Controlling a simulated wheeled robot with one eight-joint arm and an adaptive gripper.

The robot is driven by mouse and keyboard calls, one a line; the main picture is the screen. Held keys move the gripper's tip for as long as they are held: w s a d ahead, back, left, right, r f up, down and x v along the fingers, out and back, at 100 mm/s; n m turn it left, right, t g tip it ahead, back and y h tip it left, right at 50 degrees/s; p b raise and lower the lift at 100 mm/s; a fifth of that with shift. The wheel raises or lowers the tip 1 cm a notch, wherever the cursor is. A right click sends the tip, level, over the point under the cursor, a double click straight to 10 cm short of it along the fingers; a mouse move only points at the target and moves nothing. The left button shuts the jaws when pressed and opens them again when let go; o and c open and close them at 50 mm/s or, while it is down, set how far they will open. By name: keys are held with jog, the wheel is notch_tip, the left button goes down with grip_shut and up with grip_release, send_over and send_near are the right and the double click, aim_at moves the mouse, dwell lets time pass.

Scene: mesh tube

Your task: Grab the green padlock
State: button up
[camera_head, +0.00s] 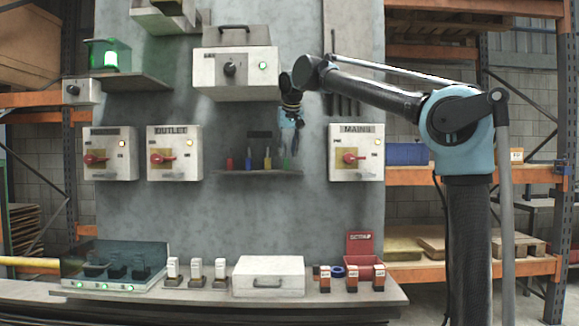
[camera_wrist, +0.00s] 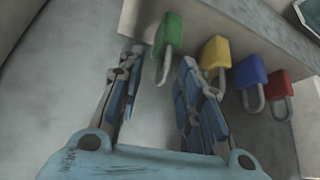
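The green padlock (camera_wrist: 170,32) is in the wrist view, at the top middle against a pale ledge, with its grey shackle toward my gripper. My gripper (camera_wrist: 160,60) is open, its two blue fingers on either side of the shackle's line. The padlock body lies just beyond the fingertips, and I see no grip on it. In the head view the green padlock (camera_head: 288,164) is at the right end of the row on a small shelf, partly hidden. My gripper (camera_head: 291,122) is above it there.
Yellow (camera_wrist: 215,54), blue (camera_wrist: 249,72) and red (camera_wrist: 278,86) padlocks stand in a row to the right of the green one, the yellow close to my right finger. The shelf (camera_head: 235,172) is on a grey panel, beside the MAIN switch box (camera_head: 356,140).

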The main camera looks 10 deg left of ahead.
grip_shut()
jog(key=shift+r, duration=0.1)
